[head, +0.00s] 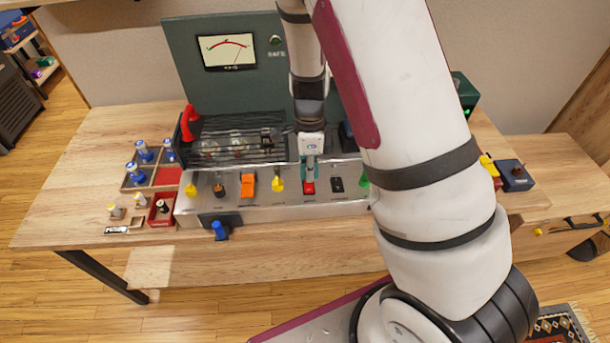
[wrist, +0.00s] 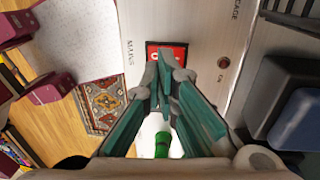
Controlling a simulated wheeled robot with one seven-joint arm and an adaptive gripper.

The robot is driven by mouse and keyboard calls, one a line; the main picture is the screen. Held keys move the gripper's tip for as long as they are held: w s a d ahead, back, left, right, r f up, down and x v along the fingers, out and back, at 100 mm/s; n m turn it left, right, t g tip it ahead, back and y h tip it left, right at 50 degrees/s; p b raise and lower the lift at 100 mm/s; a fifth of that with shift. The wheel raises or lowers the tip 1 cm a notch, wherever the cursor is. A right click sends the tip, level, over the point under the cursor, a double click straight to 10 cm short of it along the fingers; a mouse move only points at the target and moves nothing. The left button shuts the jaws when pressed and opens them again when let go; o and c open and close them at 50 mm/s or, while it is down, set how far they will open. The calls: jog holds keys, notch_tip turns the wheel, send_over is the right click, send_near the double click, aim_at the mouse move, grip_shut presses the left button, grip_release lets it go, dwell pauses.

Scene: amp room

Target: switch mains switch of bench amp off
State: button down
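The bench amp's sloped silver panel (head: 240,206) carries a row of coloured controls. The mains switch is a red rocker (head: 309,187) right of the middle of the row. In the wrist view the red rocker (wrist: 153,48) sits in a dark frame beside the printed word MAINS, partly hidden by my fingertips. My gripper (head: 309,177) points down right at this switch from above. In the wrist view its teal fingers (wrist: 167,66) come together at the tips, with nothing held between them. I cannot tell whether the tips touch the rocker, nor which way it is tipped.
Next to the rocker are a yellow knob (head: 278,185) and a black switch (head: 337,184). An orange switch (head: 248,185) is further left. Behind stand a wire cage (head: 235,148) and a green meter panel (head: 185,50).

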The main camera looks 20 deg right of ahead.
aim_at(310, 190)
notch_tip(310, 190, up, 11)
jog(key=s, duration=0.1)
jog(key=shift+s+a+p, duration=0.15)
jog(key=shift+p, duration=0.2)
dwell(0.3)
